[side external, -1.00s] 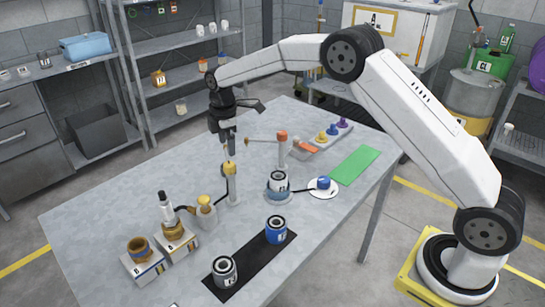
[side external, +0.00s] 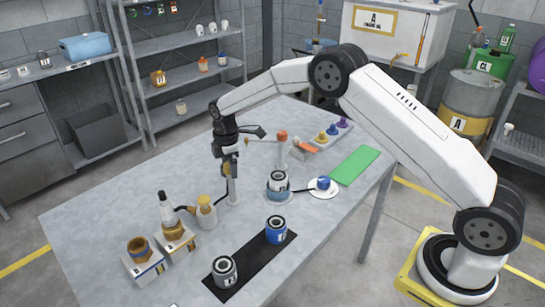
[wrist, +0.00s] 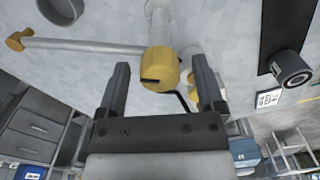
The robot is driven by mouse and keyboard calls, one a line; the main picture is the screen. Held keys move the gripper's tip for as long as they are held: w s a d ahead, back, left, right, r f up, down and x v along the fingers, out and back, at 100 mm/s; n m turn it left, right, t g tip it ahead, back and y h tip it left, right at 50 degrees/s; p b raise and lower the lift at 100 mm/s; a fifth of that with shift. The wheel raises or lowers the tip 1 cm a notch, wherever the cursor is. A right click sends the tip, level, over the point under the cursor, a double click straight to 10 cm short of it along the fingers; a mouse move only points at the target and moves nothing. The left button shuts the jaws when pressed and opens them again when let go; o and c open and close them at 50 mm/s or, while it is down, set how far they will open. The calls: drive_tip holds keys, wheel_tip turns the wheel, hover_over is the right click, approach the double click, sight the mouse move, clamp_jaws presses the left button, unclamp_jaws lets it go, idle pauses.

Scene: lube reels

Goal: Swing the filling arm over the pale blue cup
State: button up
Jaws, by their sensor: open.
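A pale post (side external: 232,190) stands on the table below my gripper (side external: 228,167). The wrist view shows its yellow head (wrist: 160,70) with a pale bar, the filling arm (wrist: 85,46), reaching left to a yellow tip (wrist: 18,40). My gripper (wrist: 159,62) is open, its two fingers on either side of the yellow head. I cannot tell whether they touch it.
An orange-topped post (side external: 282,136) with a thin arm stands behind. A saucer (side external: 324,193) with a blue piece is right of the cup.

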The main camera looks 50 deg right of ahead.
clamp_jaws()
drive_tip(key=shift+m, duration=0.4)
drive_tip(key=m, duration=0.8)
drive_tip(key=shift+m, duration=0.3)
drive_tip(key=m, duration=0.4)
drive_tip(key=shift+m, duration=0.3)
drive_tip(key=m, duration=0.4)
